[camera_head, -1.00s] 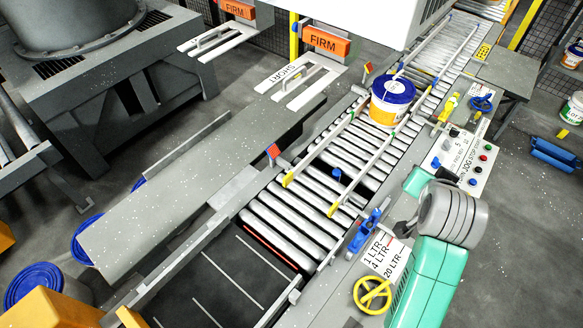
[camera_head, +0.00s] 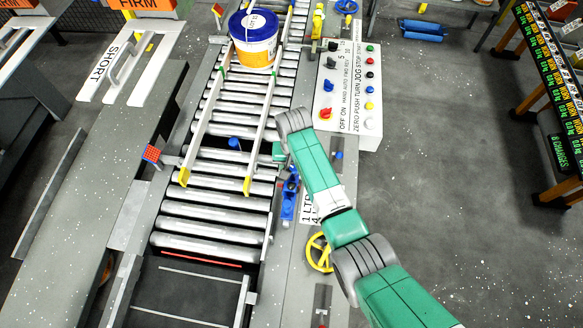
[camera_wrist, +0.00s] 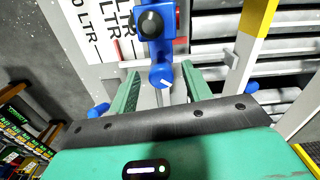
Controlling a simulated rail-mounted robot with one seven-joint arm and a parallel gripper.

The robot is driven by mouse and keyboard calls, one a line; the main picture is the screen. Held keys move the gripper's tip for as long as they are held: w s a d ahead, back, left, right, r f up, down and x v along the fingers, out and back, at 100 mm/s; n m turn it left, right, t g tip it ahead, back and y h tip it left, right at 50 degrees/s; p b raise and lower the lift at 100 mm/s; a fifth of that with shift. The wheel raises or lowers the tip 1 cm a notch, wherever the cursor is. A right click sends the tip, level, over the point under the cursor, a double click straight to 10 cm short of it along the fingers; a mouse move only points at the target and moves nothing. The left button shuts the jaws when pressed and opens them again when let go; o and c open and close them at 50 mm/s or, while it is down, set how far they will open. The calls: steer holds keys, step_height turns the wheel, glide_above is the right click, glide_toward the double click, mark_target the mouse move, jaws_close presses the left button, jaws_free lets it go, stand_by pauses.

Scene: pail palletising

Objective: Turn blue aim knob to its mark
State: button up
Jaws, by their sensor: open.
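In the wrist view a round blue knob (camera_wrist: 161,77) with a white pointer line sits at the near end of a blue bracket (camera_wrist: 158,49). My gripper (camera_wrist: 160,71) is open, with one green finger on each side of this knob. No contact between fingers and knob can be made out. In the head view the blue bracket (camera_head: 289,203) stands on the conveyor's right side, beside the size label (camera_head: 308,208). My gripper (camera_head: 279,152) shows there only as a small green part under my wrist. The knob's target mark cannot be made out.
A white, blue and yellow pail (camera_head: 254,50) stands on the rollers between guide rails (camera_head: 259,137). A control panel (camera_head: 347,88) with several buttons is right of the conveyor. A yellow handwheel (camera_head: 318,253) is near my arm.

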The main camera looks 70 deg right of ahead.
steer(key=shift+f, duration=0.7)
steer(key=shift+w+d, duration=0.1)
steer(key=shift+c, duration=0.4)
steer(key=c, duration=0.9)
steer(key=n+p, duration=0.1)
steer(key=n, duration=0.2)
steer(key=shift+r, duration=0.1)
steer(key=shift+n+p, duration=0.55)
steer(key=shift+n, duration=1.65)
